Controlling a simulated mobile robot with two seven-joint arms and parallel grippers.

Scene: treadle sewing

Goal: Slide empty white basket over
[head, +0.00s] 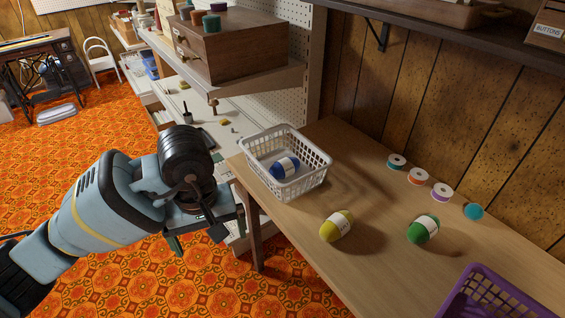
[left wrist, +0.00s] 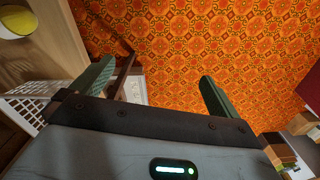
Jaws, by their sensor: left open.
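The white basket (head: 299,183) stands upright at the left end of the wooden table. It is not empty: a blue yarn ball (head: 285,167) with a white label lies in it. Part of the basket's lattice wall also shows at the left of the left wrist view (left wrist: 27,108). My left gripper (head: 205,234) is open and empty, off the table's left end and left of the basket, apart from it. In the left wrist view its two green fingers (left wrist: 155,82) are spread above the patterned floor. My right gripper is not in view.
A wooden drawer box (head: 235,50) sits on a shelf behind. Bare tabletop lies right of the white basket.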

